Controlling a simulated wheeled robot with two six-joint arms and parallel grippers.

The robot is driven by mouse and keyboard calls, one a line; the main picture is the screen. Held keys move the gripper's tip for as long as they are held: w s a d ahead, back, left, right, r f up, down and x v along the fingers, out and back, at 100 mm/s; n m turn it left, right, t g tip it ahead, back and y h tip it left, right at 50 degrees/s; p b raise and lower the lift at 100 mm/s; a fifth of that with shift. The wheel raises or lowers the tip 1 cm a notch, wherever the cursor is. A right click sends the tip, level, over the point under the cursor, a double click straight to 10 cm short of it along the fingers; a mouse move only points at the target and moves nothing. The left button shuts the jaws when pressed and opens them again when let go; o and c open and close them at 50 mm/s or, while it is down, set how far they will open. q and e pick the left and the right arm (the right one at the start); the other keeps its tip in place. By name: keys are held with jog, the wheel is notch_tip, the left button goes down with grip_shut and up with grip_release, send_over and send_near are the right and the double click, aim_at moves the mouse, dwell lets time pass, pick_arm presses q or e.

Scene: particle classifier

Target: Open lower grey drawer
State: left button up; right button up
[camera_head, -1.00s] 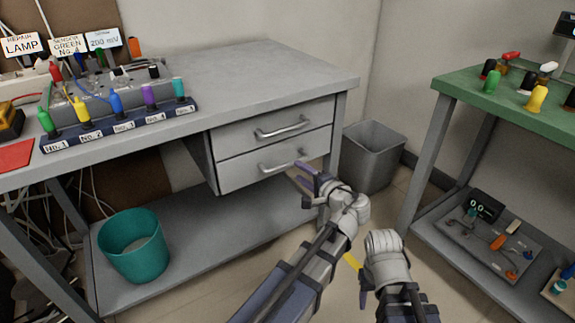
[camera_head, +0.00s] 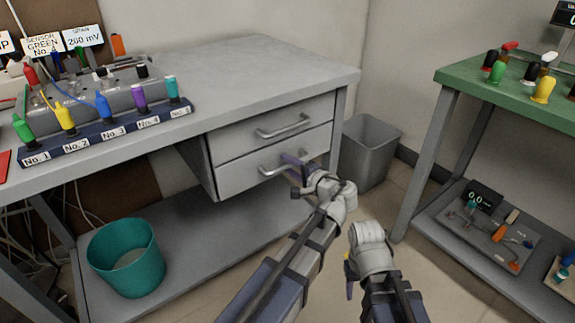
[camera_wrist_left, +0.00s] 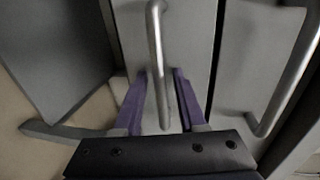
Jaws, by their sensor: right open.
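The lower grey drawer (camera_head: 240,178) is shut under the grey bench, below the upper grey drawer (camera_head: 240,140), which is also shut. The lower drawer's bar handle (camera_head: 270,169) also shows in the left wrist view (camera_wrist_left: 156,50). My left gripper (camera_head: 291,174) is at the right end of that handle. In the left wrist view, its two purple fingers (camera_wrist_left: 160,98) are apart, one on each side of the bar, with gaps visible. My right gripper (camera_head: 349,273) is low at the right, away from the drawers, partly hidden by its own wrist, and open.
The upper drawer's handle (camera_head: 283,127) is close above my left gripper. A grey bin (camera_head: 372,150) stands right of the bench. A teal bin (camera_head: 125,258) is on the lower shelf. A green table (camera_head: 470,90) stands at the right. Floor is visible between bench and table.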

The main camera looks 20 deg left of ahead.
pick_arm(q)
grip_shut()
dwell(1.2)
